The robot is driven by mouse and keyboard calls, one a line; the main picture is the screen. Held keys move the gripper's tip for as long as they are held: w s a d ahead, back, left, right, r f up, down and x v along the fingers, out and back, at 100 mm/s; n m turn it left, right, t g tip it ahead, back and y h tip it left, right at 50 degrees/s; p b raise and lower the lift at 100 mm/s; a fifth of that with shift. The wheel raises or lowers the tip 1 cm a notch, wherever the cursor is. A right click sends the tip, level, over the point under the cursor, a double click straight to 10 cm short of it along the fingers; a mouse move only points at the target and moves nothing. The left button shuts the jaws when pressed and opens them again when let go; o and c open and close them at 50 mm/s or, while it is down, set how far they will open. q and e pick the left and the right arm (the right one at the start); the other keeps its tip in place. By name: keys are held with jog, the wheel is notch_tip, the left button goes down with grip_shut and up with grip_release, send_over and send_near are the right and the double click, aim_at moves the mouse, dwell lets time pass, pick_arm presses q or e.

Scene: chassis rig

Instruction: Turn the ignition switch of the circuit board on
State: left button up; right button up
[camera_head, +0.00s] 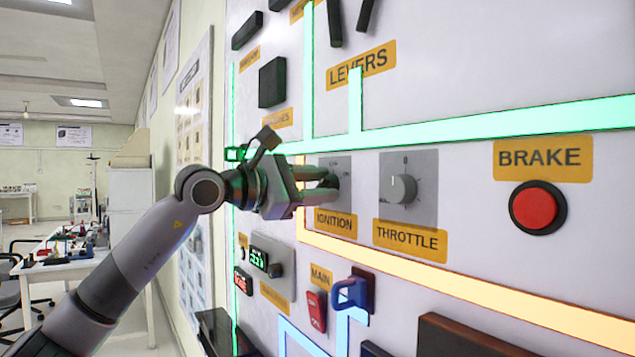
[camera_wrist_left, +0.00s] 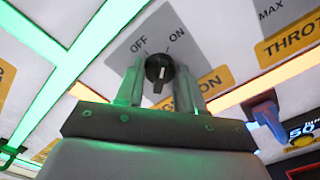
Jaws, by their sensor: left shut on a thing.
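The ignition switch is a black round knob (camera_wrist_left: 159,68) on a grey plate marked OFF and ON, above the yellow IGNITION label (camera_head: 335,222). In the left wrist view a white mark shows on the knob's lower side, and I cannot tell which setting it stands at. My left gripper (camera_head: 328,184) reaches the panel from the left in the head view. Its two fingers are shut on the knob, one on each side, as the left wrist view (camera_wrist_left: 160,80) shows. In the head view the fingers hide much of the knob. My right gripper is in neither view.
The white panel carries a throttle dial (camera_head: 399,189) and a red brake button (camera_head: 535,207) to the right. Below are a red main switch (camera_head: 316,310) and a blue handle (camera_head: 350,291) that sticks out. Levers (camera_head: 335,22) are above. A cluttered table (camera_head: 70,262) stands far left.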

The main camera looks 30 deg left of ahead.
pick_arm(q)
jog(key=shift+m, duration=0.8)
jog(key=o, duration=1)
jog(key=shift+o, duration=0.2)
jog(key=shift+s, duration=0.15)
